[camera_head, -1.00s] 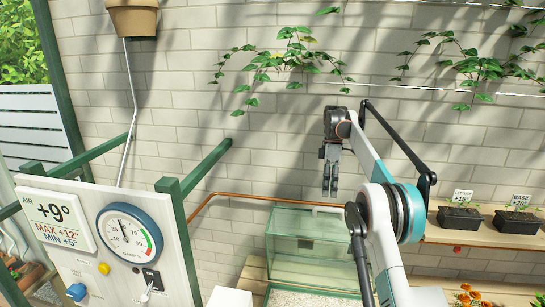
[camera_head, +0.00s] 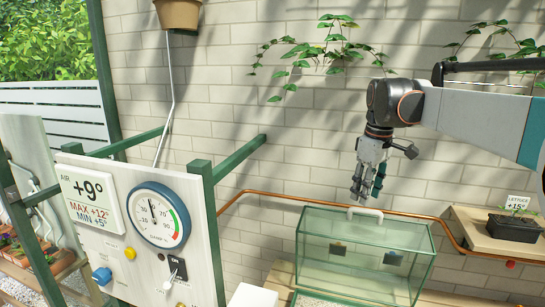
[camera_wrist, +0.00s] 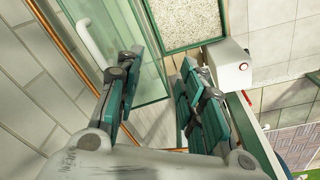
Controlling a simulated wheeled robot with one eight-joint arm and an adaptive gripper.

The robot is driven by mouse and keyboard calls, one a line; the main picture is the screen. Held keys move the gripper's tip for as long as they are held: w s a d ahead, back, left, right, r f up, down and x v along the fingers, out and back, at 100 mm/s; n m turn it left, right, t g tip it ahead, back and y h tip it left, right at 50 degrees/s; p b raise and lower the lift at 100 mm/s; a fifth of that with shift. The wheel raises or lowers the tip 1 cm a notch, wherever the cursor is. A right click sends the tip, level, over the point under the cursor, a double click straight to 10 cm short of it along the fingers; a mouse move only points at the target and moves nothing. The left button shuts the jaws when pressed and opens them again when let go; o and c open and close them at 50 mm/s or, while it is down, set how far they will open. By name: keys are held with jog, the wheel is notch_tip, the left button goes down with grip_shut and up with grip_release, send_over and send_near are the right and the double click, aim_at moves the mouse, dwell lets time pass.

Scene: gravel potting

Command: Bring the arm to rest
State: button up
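My gripper (camera_head: 367,195) hangs fingers-down in the head view, in front of the brick wall and above the lid handle of the glass tank in the picture. In the wrist view my gripper (camera_wrist: 162,62) has its two teal-padded fingers apart, with nothing between them. My arm comes in from the upper right in the head view.
The glass tank (camera_head: 335,262) with a pale handle (camera_head: 364,212) stands below my gripper. A control panel with a dial (camera_head: 158,215) stands at left. A lettuce planter (camera_head: 513,228) sits on the right shelf. A white box (camera_wrist: 228,65) shows in the wrist view.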

jog(key=s+a+f+m+t+b, duration=0.2)
jog(key=s+f+m+t+b, duration=0.1)
jog(key=s+f, duration=0.8)
jog(key=s+a+f+m+t+b, duration=0.2)
jog(key=s+f+b, duration=0.4)
jog(key=s+f, duration=0.5)
jog(key=s+m+t, duration=0.1)
jog(key=s+m, duration=0.1)
jog(key=s, duration=0.5)
jog(key=shift+s+a+m, duration=0.2)
jog(key=shift+s+m, duration=0.2)
jog(key=shift+d, duration=0.1)
